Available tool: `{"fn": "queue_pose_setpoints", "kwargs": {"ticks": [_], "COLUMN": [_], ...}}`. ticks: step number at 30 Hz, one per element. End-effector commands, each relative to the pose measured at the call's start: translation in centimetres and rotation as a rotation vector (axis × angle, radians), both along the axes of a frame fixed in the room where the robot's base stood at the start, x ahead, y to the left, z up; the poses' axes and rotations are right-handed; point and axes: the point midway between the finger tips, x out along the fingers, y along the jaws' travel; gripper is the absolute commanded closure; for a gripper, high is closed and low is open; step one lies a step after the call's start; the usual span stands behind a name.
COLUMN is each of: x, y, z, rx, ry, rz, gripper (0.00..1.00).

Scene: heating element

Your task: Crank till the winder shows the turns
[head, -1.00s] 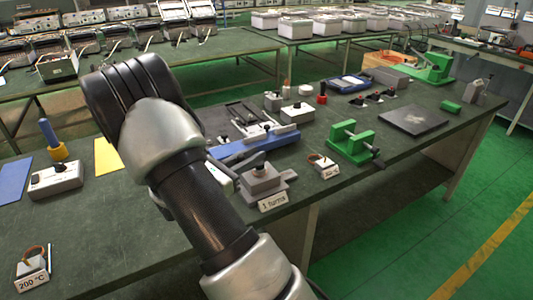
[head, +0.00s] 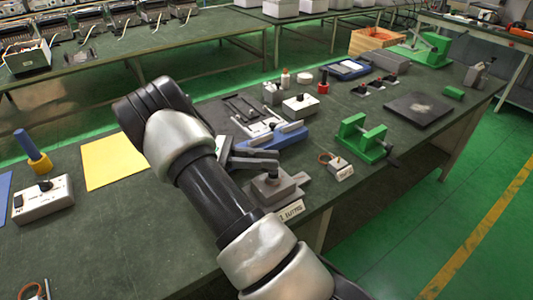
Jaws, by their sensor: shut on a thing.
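A grey block-shaped device with a black knob on top (head: 271,186), which looks like the winder, stands near the bench's front edge. A white label reading "turns" (head: 290,211) is on its front; the digit is too small to read surely. My gripper (head: 262,160) is just behind and above the block, its dark fingers low over it. It is shut on what looks like the winder's crank; the grip is mostly hidden by my arm and the fingers.
A green frame with a black handle (head: 362,139) and a small labelled coil piece (head: 338,166) stand to the right. A blue-based fixture (head: 284,136) lies behind. A yellow sheet (head: 113,160) and a white switch box (head: 43,199) are left.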

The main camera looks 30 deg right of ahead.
Motion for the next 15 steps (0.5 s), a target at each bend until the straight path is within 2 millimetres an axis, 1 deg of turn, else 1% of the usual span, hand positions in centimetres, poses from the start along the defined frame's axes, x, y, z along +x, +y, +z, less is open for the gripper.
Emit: {"fn": "queue_pose_setpoints", "kwargs": {"ticks": [6, 15], "x": [0.19, 0.17], "y": [-0.41, -0.69], "z": [0.20, 0.21], "rx": [-0.002, -0.003], "ry": [-0.003, -0.002], "rz": [-0.169, -0.319], "gripper": [1.00, 1.00]}}
